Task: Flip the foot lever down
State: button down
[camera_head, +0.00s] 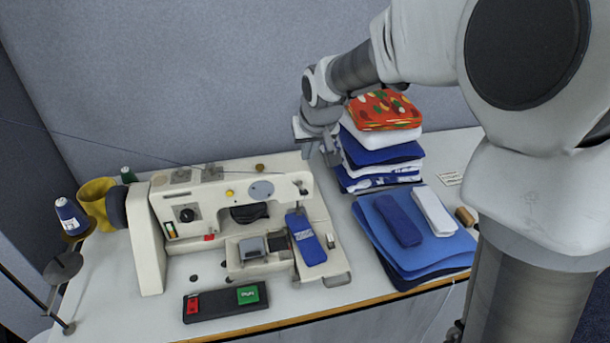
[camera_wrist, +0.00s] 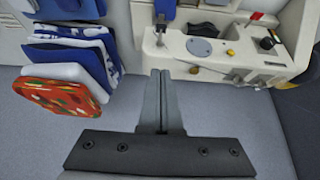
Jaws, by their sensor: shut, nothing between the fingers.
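The white sewing machine (camera_head: 230,195) stands on the table in the head view. Its needle end is at the right, by a blue cloth piece (camera_head: 306,238) on the machine bed. In the wrist view the machine (camera_wrist: 230,50) is at the upper right, seen from behind and above. A small dark part (camera_wrist: 160,36) at its needle end may be the foot lever; its position is too small to tell. My gripper (camera_head: 308,151) is shut and empty, above and behind the needle end. In the wrist view my gripper (camera_wrist: 161,74) points toward that end, apart from it.
A stack of folded cloth (camera_head: 381,153) stands close to the right of my gripper. Blue folded cloths (camera_head: 440,256) lie in front of it. A black switch box (camera_head: 222,305) is at the table front. A thread spool (camera_head: 71,215) and yellow cup (camera_head: 97,197) stand left. A grey wall is behind.

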send_over(302, 190)
jog(key=s, duration=0.1)
notch_tip(302, 190, down, 8)
jog(key=shift+d+f, duration=0.15)
notch_tip(302, 190, down, 2)
jog(key=shift+s+f, duration=0.15)
jog(key=shift+f, duration=0.1)
jog(key=shift+s+d+f+p, duration=0.1)
jog(key=shift+s+f+p, duration=0.05)
jog(key=shift+f, duration=0.25)
jog(key=shift+s+f+p, duration=0.1)
jog(key=shift+f+p, duration=0.05)
jog(key=shift+f, duration=0.25)
jog(key=shift+f+b, duration=0.25)
jog(key=shift+b, duration=0.35)
jog(key=shift+s+r+t, duration=0.1)
jog(key=shift+s+t, duration=0.05)
jog(key=shift+t, duration=0.15)
